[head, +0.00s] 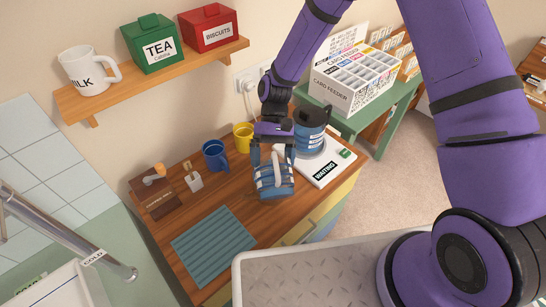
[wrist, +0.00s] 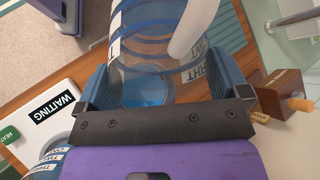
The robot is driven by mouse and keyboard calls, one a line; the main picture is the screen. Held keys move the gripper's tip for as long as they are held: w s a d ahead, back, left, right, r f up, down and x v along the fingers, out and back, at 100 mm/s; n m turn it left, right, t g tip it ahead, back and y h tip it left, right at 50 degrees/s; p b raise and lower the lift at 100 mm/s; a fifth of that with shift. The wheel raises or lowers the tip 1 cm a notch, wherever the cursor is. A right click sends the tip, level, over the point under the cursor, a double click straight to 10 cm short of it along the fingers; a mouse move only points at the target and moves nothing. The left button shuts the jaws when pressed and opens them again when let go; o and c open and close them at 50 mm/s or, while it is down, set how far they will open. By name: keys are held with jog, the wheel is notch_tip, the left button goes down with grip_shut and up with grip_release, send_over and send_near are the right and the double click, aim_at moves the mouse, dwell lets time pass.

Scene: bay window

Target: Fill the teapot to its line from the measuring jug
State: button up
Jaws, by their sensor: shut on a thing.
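My gripper (head: 273,156) is shut on a clear jug with blue bands (head: 264,183) and a white handle, which looks like the measuring jug. In the wrist view its fingers (wrist: 160,82) lie on either side of the jug (wrist: 138,60), and some blue shows low inside it. I cannot tell whether the jug touches the counter. A blue banded pot with a dark top (head: 310,128), perhaps the teapot, stands behind and right of it on a white base (head: 326,168) reading WAITING. The pot's labelled edge (wrist: 54,158) shows in the wrist view. Its fill line cannot be made out.
A blue mug (head: 215,156) and a yellow mug (head: 243,136) stand behind the jug to the left. A small white item (head: 194,182) and a brown box (head: 155,196) are further left. A ribbed teal mat (head: 213,246) lies bare in front. A shelf (head: 165,78) hangs above.

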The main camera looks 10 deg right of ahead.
jog(key=shift+w+f+g, duration=0.2)
jog(key=shift+f+g, duration=0.05)
jog(key=shift+g, duration=0.15)
jog(key=shift+w+f, duration=0.1)
jog(key=shift+s+r+t, duration=0.5)
jog(key=shift+r+t, duration=0.2)
jog(key=shift+s+r+t, duration=0.55)
jog(key=shift+r+t, duration=0.05)
jog(key=shift+t, duration=0.6)
jog(key=t, duration=0.2)
jog(key=s+t, duration=0.1)
jog(key=t, duration=0.1)
jog(key=shift+s+r+n, duration=0.15)
jog(key=shift+r+n, duration=0.15)
jog(key=shift+r, duration=0.1)
jog(key=t, duration=0.3)
jog(key=shift+s+f, duration=0.25)
jog(key=shift+s+f+t, duration=0.1)
jog(key=shift+f+t, duration=0.15)
jog(key=shift+t, duration=0.45)
jog(key=shift+f+t, duration=0.45)
jog(key=shift+t, duration=0.55)
jog(key=shift+d, duration=0.1)
